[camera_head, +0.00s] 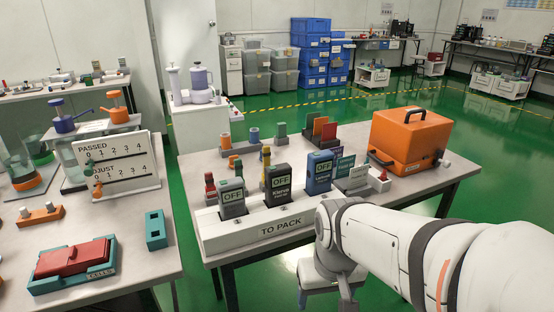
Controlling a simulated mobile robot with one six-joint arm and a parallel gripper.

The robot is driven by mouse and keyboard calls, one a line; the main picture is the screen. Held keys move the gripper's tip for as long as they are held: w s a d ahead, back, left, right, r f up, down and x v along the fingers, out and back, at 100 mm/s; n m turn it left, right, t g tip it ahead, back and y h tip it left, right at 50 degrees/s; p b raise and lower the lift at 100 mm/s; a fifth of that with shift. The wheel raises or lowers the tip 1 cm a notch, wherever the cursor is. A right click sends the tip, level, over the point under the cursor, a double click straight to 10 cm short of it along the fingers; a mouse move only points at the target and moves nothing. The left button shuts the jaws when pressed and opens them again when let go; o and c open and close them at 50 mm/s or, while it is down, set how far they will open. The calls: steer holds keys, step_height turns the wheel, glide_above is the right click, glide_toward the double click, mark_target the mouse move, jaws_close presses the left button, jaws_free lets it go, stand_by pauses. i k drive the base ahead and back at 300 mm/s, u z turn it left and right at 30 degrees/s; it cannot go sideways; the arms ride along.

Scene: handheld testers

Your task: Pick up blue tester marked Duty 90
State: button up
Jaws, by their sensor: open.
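A blue tester (319,173) with an OFF screen stands upright at the right end of the white TO PACK rack (228,232). Its small lettering is too small to read, so I cannot confirm Duty 90. A black tester (278,186) and a grey tester (232,199), both showing OFF, stand to its left in the same rack. My gripper (327,302) is at the bottom edge of the view, in front of the table and below the blue tester, apart from it. It points down, open and empty; its fingertips are partly cut off.
An orange case (410,138) sits farther right. Red-topped items stand behind the rack. The left table holds a red-and-teal tray (73,262).

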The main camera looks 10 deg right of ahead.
mark_target(320, 165)
steer(key=u, duration=0.05)
steer(key=k, duration=0.5)
steer(key=z, duration=1.45)
steer(key=i, duration=0.8)
steer(key=u, duration=1.35)
